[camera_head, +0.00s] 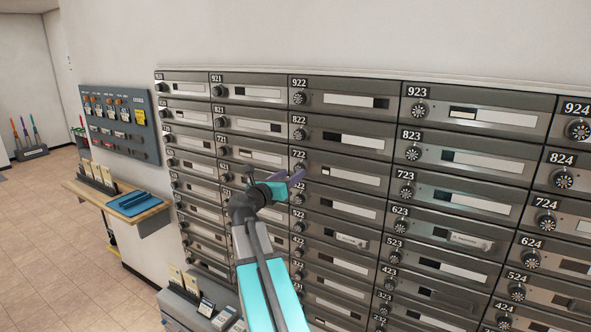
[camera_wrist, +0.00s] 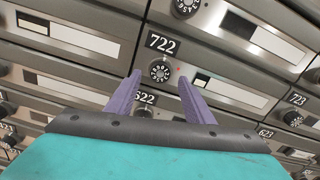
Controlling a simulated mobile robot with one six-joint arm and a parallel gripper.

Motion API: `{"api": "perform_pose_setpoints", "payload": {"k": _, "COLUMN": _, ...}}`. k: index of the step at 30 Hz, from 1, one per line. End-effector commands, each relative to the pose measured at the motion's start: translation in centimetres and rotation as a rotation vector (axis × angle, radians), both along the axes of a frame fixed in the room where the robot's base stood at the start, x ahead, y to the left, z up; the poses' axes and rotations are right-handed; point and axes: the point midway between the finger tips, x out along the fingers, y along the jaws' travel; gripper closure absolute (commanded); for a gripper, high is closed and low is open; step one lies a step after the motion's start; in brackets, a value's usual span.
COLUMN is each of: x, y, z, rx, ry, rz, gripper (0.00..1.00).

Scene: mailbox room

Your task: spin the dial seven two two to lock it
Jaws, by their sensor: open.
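Mailbox 722 (camera_head: 352,182) is a grey metal door in the wall of mailboxes, with a long slot window on its front. Its black dial with white markings (camera_wrist: 160,71) shows in the wrist view just below the 722 label (camera_wrist: 163,43). A small red dot (camera_wrist: 178,68) shows to the right of the dial. My gripper (camera_head: 298,178) is open, with its purple fingers pointing at the door. In the wrist view the fingertips (camera_wrist: 159,79) lie on either side of the dial. I cannot tell whether they touch it. In the head view my gripper partly covers the dial.
Similar dials surround it, with dial 822 (camera_head: 299,134) above and dial 723 (camera_head: 406,192) to the right. A wooden shelf (camera_head: 140,215) and a grey wall panel (camera_head: 120,125) are at the left. The tiled floor (camera_head: 50,240) there is open.

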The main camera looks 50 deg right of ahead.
Motion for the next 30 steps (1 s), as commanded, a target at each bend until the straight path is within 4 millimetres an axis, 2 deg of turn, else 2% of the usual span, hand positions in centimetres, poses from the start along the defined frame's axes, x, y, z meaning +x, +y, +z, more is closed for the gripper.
{"api": "perform_pose_setpoints", "payload": {"k": 3, "x": 0.4, "y": -1.6, "z": 0.2, "rx": 0.000, "ry": 0.001, "rz": -0.002, "gripper": 0.52}}
{"api": "perform_pose_setpoints", "payload": {"k": 9, "x": 0.7, "y": -2.9, "z": 0.1, "rx": 0.000, "ry": 0.000, "rz": -0.001, "gripper": 0.52}}
{"api": "perform_pose_setpoints", "payload": {"k": 20, "x": 0.7, "y": -3.2, "z": 0.0, "rx": 0.000, "ry": 0.000, "rz": -0.001, "gripper": 0.52}}
{"api": "perform_pose_setpoints", "payload": {"k": 27, "x": 0.7, "y": -3.2, "z": 0.0, "rx": 0.000, "ry": 0.000, "rz": 0.000, "gripper": 0.91}}
{"api": "perform_pose_setpoints", "payload": {"k": 30, "x": 0.7, "y": -3.2, "z": 0.0, "rx": 0.000, "ry": 0.000, "rz": 0.000, "gripper": 0.93}}
